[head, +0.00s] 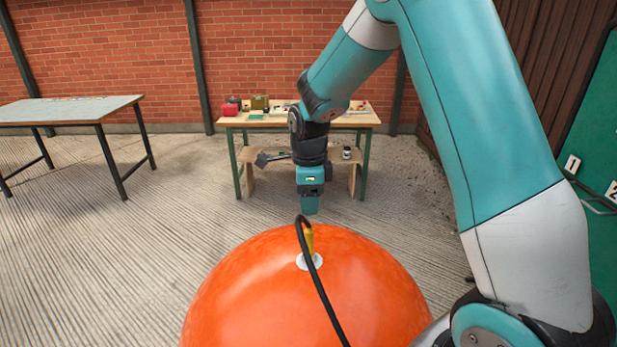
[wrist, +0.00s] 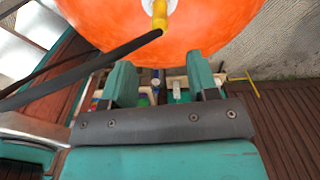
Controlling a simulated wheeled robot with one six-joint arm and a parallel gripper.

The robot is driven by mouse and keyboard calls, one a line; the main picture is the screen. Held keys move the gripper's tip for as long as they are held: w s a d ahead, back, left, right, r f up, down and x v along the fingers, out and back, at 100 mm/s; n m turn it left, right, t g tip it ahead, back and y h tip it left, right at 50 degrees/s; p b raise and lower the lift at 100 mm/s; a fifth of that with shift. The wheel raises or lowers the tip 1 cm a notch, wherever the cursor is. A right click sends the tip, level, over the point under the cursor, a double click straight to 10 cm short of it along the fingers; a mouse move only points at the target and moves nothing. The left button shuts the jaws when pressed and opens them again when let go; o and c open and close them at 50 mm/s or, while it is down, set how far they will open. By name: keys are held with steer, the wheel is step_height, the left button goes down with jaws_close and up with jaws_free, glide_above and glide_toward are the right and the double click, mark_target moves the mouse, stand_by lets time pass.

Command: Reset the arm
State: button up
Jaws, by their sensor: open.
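My gripper (head: 310,205) points down just behind the top of a large orange ball (head: 250,300) in the head view. In the wrist view my gripper (wrist: 161,82) has its two teal fingers apart with nothing held between them. The orange ball (wrist: 100,30) fills the top of that view. A yellow nozzle (head: 309,240) stands in a white disc (head: 301,262) on top of the ball. A black hose (head: 322,292) runs from the nozzle. The nozzle (wrist: 159,14) lies beyond the fingers, apart from them.
A wooden workbench (head: 350,119) with small items on top stands behind my gripper. A grey-topped table (head: 70,108) stands at the left. A green panel (head: 595,120) is at the right edge. Bare concrete floor (head: 100,250) lies left of the ball.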

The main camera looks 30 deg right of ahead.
step_height(320, 180, up, 7)
steer(key=s+a+r+n+y, duration=0.1)
steer(key=s+a+r+n, duration=0.2)
steer(key=s+a+n, duration=0.4)
steer(key=s+a+r+n+y, duration=0.1)
steer(key=s+a+n, duration=0.4)
steer(key=s+n, duration=0.4)
steer(key=s+a+n+y, duration=0.2)
steer(key=s+a+n, duration=0.4)
steer(key=n, duration=0.9)
steer(key=s, duration=0.3)
steer(key=shift+s+r, duration=0.35)
steer(key=shift+s, duration=0.05)
steer(key=shift+c, duration=0.2)
